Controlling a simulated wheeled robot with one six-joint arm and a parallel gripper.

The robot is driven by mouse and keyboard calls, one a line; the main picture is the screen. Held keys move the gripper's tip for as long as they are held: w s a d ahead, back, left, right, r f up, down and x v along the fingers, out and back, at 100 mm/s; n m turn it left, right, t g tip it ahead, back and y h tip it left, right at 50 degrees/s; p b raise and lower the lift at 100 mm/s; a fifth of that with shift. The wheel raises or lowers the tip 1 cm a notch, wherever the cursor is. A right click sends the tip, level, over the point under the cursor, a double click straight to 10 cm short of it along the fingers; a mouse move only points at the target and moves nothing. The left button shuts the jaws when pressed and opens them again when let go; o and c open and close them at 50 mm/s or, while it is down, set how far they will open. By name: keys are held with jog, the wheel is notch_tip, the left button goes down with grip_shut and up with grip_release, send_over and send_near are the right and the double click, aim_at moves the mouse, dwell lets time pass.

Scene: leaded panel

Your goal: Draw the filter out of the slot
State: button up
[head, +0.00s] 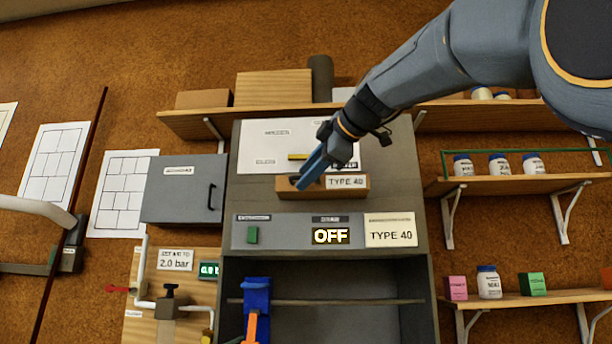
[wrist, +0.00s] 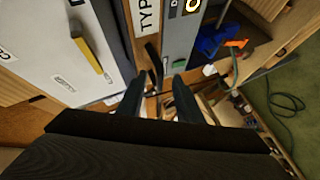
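The filter (head: 362,194) shows a brown front with a white "TYPE 40" label, set in the grey cabinet (head: 400,200) above the control strip. How deep it sits in the slot I cannot tell. My gripper (head: 304,178) is at the left part of this front in the head view, covering some of it. In the wrist view my gripper (wrist: 158,92) has its two fingers apart. A dark bar (wrist: 152,58), perhaps the filter's handle, shows beside the label, just beyond and between the fingertips. I cannot tell whether the fingers touch it.
The control strip (head: 285,232) below has a green button and an "OFF" display (head: 331,236). A white panel (head: 262,145) with a yellow bar (head: 298,157) lies above. Shelves with jars (head: 499,166) stand at the right. A grey box door (head: 184,190) is at the left.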

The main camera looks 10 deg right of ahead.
jog(key=b+v, duration=0.1)
jog(key=v, duration=0.6)
jog(key=shift+s+b, duration=0.3)
jog(key=shift+s, duration=0.05)
